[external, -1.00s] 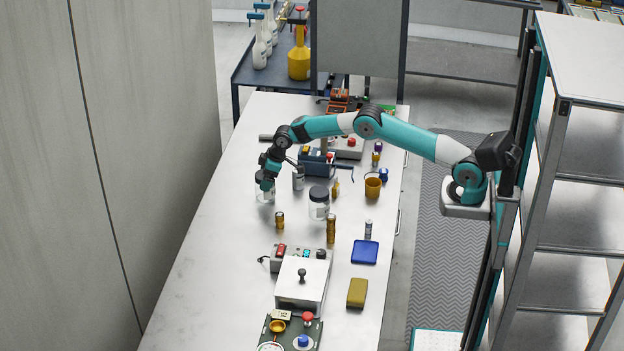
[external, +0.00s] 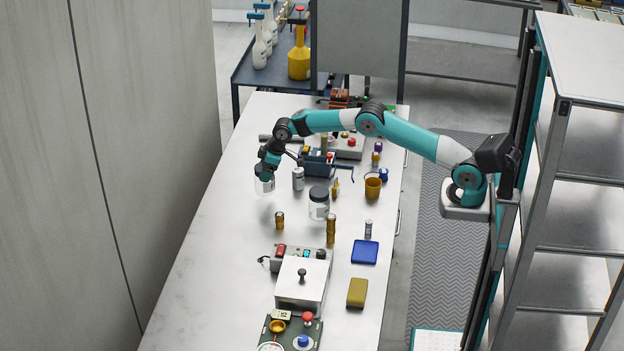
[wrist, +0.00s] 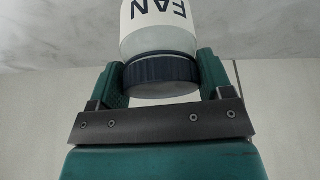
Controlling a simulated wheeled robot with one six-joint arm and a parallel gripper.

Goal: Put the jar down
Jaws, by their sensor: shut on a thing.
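My gripper (external: 265,176) is shut on a clear jar (external: 264,186) with a white label, over the left part of the bench. The wrist view shows the jar (wrist: 160,38) with its dark ribbed lid (wrist: 161,76) between the two fingers of my gripper (wrist: 162,82). Label letters reading "FAN" show, cut off by the frame edge. The jar looks upright. Its base seems slightly above the bench top (external: 225,240), but the gap is hard to judge. A second jar (external: 318,208) with a black lid stands on the bench to the right.
A small grey canister (external: 298,179) stands close to the right of the held jar. A brass cylinder (external: 280,221) stands in front. A blue device (external: 319,163) and an orange-brown mug (external: 373,187) are farther right. The bench's left front is bare.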

